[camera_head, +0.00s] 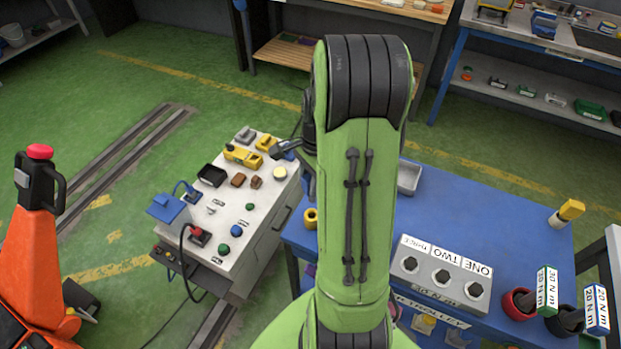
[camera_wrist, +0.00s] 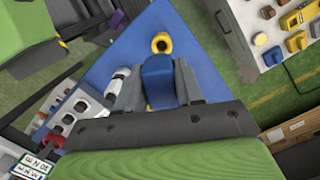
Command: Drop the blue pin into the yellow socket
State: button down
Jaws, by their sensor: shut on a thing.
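The blue pin (camera_wrist: 158,76) is held between the two fingers of my gripper (camera_wrist: 158,82) in the wrist view. The yellow socket (camera_wrist: 161,43) stands on the blue tabletop just beyond the pin in that view, with a dark round opening facing up. Pin and socket look apart, but the height between them is unclear. In the head view the yellow socket (camera_head: 310,218) shows at the left edge of the blue table, beside my green arm.
A control cabinet (camera_head: 262,205) with buttons stands left of the table. An orange machine (camera_head: 40,250) stands far left.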

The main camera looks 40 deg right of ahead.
aim_at(311, 202)
jog(key=shift+f+b, duration=1.9)
jog(key=shift+f, duration=0.85)
jog(key=shift+f, duration=0.15)
jog(key=shift+f, duration=0.35)
jog(key=shift+f+b, duration=2)
jog(key=shift+f, duration=0.3)
jog(key=c, duration=0.6)
grip_release()
jog(key=shift+c, duration=0.2)
jog(key=shift+r, duration=0.15)
jog(key=r+p, duration=0.1)
jog(key=r, duration=0.4)
jog(key=d+r+p, duration=0.1)
jog(key=r, duration=0.4)
jog(key=d+r+p, duration=0.1)
jog(key=r+p, duration=0.1)
jog(key=r, duration=0.3)
jog(key=shift+s+r, duration=0.15)
jog(key=shift+r, duration=0.1)
